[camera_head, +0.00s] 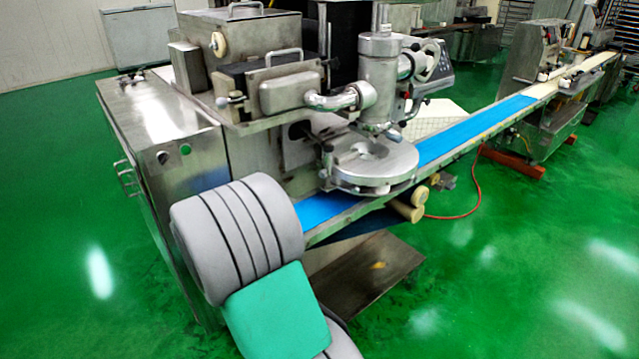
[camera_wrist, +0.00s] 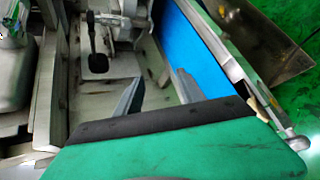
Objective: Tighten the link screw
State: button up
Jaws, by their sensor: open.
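The encrusting machine (camera_head: 255,90) stands left of centre in the head view, with an upright steel cylinder (camera_head: 379,85), a curved pipe (camera_head: 332,101) and a round steel plate (camera_head: 385,172). I cannot pick out the link screw with certainty. Small knobs and clamps show around the pipe and cylinder. In the wrist view my gripper (camera_wrist: 157,93) has its two grey fingers spread apart with nothing between them, above the machine's worn metal surface. A dark-ended lever (camera_wrist: 97,62) lies beyond the left finger, apart from it. My gripper is not visible in the head view.
The blue conveyor belt (camera_head: 455,137) runs from under the plate toward the back right; it also shows in the wrist view (camera_wrist: 195,62). A steel cabinet (camera_head: 160,130) stands at the left. A steel tray (camera_head: 365,275) sits low below the belt. Green floor is open at the right.

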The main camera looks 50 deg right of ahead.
aim_at(322, 176)
jog(key=d+n+h, duration=0.2)
jog(key=d+n, duration=0.1)
jog(key=d, duration=0.3)
jog(key=d+n+h, duration=0.2)
jog(key=d, duration=0.4)
jog(key=d+n+h, duration=0.2)
jog(key=d+n, duration=0.1)
jog(key=d, duration=0.3)
jog(key=shift+s+d+n+g, duration=0.15)
jog(key=shift+s+n+g, duration=0.15)
jog(key=shift+s, duration=0.05)
jog(key=shift+c, duration=0.3)
grip_shut()
